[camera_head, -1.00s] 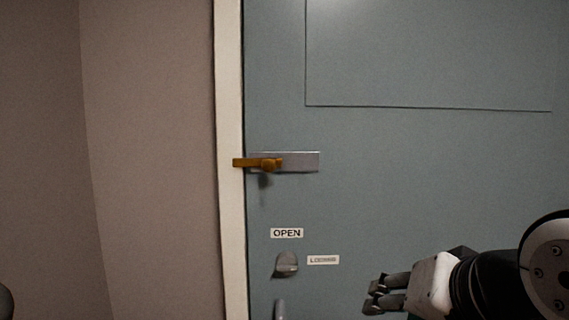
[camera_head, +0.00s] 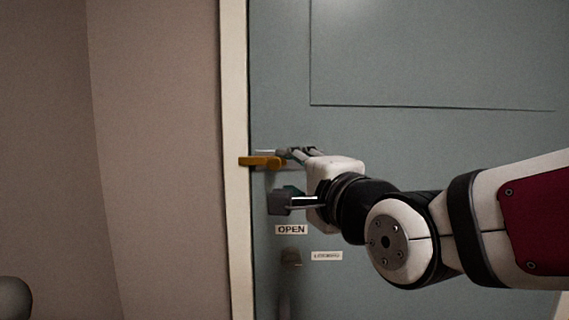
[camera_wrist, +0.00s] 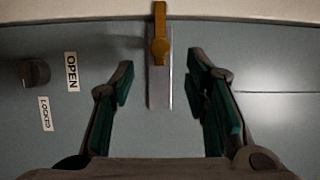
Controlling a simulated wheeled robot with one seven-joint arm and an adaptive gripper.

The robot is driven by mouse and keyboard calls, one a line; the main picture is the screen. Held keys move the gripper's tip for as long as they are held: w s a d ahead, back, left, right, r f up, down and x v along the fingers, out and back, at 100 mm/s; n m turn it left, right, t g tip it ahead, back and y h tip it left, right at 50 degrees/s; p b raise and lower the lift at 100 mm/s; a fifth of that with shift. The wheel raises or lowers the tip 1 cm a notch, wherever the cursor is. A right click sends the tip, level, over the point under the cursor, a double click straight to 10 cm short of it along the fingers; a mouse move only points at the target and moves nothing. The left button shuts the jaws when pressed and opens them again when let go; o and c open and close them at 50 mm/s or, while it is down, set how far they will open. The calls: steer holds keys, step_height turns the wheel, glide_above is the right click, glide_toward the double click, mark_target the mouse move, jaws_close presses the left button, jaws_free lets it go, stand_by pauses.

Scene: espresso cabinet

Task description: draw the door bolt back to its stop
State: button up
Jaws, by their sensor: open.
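The brass door bolt (camera_head: 258,161) lies across the door's left edge, its end reaching over the cream frame. In the wrist view the bolt (camera_wrist: 160,20) and its knob sit at the top middle, on a grey metal plate (camera_wrist: 159,88) fixed to the door. My gripper (camera_head: 285,176) is at the bolt in the head view and hides most of the plate. In the wrist view my gripper (camera_wrist: 162,82) is open, with one finger on each side of the plate. The knob lies just beyond the fingertips, and nothing is held.
The blue-grey door (camera_head: 420,70) has a raised panel edge. Below the bolt are an OPEN label (camera_head: 291,230), a dark turn knob (camera_head: 291,258) and a second small label (camera_head: 327,256), which reads LOCKED in the wrist view. The cream door frame (camera_head: 234,110) and a brown wall (camera_head: 160,150) are at left.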

mark_target(275, 165)
steer(key=p+x, duration=0.1)
steer(key=x, duration=0.8)
steer(key=shift+w+a, duration=0.1)
steer(key=shift+w, duration=0.05)
jaws_close()
